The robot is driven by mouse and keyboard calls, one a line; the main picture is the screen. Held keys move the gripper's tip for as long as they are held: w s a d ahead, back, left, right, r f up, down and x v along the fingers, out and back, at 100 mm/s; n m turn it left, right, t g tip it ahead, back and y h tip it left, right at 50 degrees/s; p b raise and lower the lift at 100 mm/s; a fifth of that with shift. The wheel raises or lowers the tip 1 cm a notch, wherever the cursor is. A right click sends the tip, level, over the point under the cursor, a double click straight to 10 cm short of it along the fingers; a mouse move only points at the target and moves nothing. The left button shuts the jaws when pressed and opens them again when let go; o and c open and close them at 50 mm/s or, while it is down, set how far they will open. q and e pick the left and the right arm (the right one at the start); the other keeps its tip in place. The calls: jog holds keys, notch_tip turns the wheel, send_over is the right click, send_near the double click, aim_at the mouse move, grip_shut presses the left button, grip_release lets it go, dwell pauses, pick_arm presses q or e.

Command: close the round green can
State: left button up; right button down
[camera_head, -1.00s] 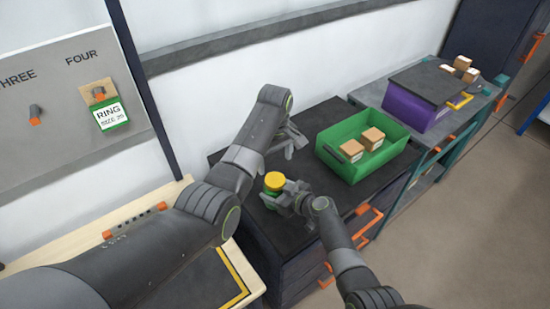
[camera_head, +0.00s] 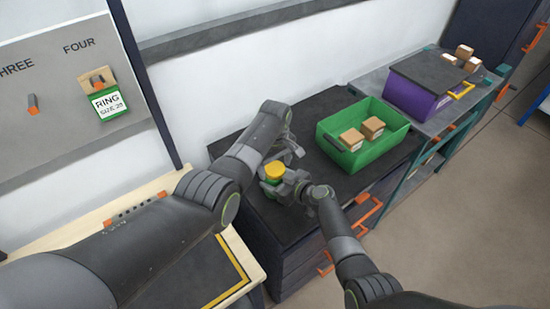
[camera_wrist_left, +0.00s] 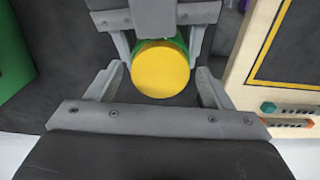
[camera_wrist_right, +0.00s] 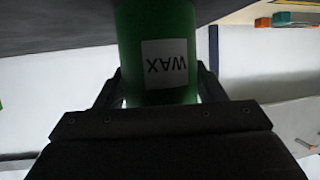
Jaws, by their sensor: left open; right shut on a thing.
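The round green can (camera_head: 272,185) stands on the dark cabinet top, with a yellow lid (camera_head: 275,172) on it. The right wrist view shows its white WAX label (camera_wrist_right: 165,66) upside down. My right gripper (camera_head: 277,184) is shut on the can's side. My left gripper (camera_head: 290,150) is open and empty, above and behind the can in the head view. In the left wrist view the yellow lid (camera_wrist_left: 160,69) lies between and beyond the left fingers (camera_wrist_left: 160,88), which do not touch it. I cannot tell how tightly the lid sits.
A green bin (camera_head: 378,152) with two boxes stands right of the can on the cabinet top (camera_head: 310,110). A purple bin (camera_head: 412,98) with a dark cover stands farther right. A wooden-edged workbench (camera_head: 215,275) is at left. Orange handles (camera_head: 364,222) stick out in front.

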pick_arm(q)
jog(key=shift+f, duration=0.25)
jog(key=c, duration=1)
jog(key=m, duration=0.6)
jog(key=shift+m, duration=0.3)
jog(key=o, duration=1.1)
jog(key=shift+r, duration=0.1)
